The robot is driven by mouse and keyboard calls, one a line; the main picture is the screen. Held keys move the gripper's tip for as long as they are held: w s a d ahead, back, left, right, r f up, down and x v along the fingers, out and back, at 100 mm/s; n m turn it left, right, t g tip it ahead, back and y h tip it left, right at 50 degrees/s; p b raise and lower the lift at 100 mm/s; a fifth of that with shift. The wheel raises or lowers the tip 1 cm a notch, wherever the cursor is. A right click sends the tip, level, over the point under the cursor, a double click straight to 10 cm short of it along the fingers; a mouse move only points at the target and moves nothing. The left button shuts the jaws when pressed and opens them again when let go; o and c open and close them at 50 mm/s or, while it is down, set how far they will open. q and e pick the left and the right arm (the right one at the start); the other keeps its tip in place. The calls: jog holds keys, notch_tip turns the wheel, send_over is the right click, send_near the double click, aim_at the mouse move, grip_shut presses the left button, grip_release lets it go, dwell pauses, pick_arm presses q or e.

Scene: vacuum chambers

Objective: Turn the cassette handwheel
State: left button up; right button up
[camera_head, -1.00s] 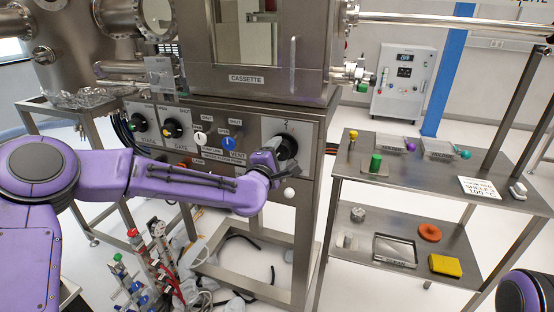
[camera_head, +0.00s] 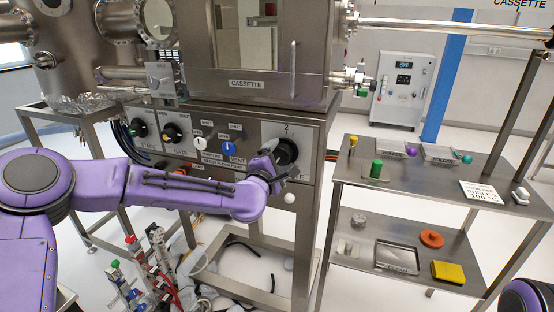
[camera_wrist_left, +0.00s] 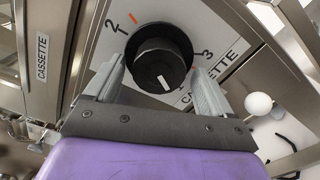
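The cassette handwheel (camera_head: 287,151) is a round black knob on the right of the steel control panel. In the left wrist view the handwheel (camera_wrist_left: 160,66) has a white pointer line facing down and right in that picture. Numbers 1, 2 and 3 and orange marks surround it. My left gripper (camera_head: 272,163) is at the handwheel. In the left wrist view its grey fingers (camera_wrist_left: 160,74) stand on either side of the knob, with gaps visible, so it looks open. Contact is not evident. My right gripper is out of view.
Stage and gate knobs (camera_head: 172,133) and a blue vent knob (camera_head: 227,148) sit left on the same panel. A white ball-shaped knob (camera_wrist_left: 258,104) is close to the gripper's right. A steel shelf (camera_head: 400,205) with small items stands to the right.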

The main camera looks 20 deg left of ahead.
pick_arm(q)
jog(key=s+b, duration=0.1)
jog(key=s, duration=0.9)
jog(key=shift+s+a+b, duration=0.2)
jog(key=shift+s+b, duration=0.05)
jog(key=shift+b, duration=0.15)
jog(key=s+a+f+m+g+y, duration=0.1)
jog(key=s+f+m+g, duration=0.25)
jog(key=f, duration=0.85)
jog(key=s+f+m+g, duration=0.3)
jog(key=s+f+m, duration=0.2)
jog(key=f, duration=0.8)
jog(key=s+a+f+m+g+y, duration=0.1)
jog(key=s+a+f+m+g, duration=0.1)
jog(key=s+f, duration=0.4)
jog(key=s+a+f+m+g+y+p, duration=0.1)
jog(key=s+f, duration=0.5)
jog(key=s, duration=0.6)
jog(key=s+a+f+m+g+y, duration=0.1)
jog(key=s+a+f+m+g, duration=0.2)
jog(key=s, duration=0.6)
notch_tip(320, 180, down, 3)
jog(key=a+g, duration=0.2)
jog(key=a, duration=0.1)
jog(key=shift+s+p, duration=0.2)
jog(key=shift+p, duration=0.15)
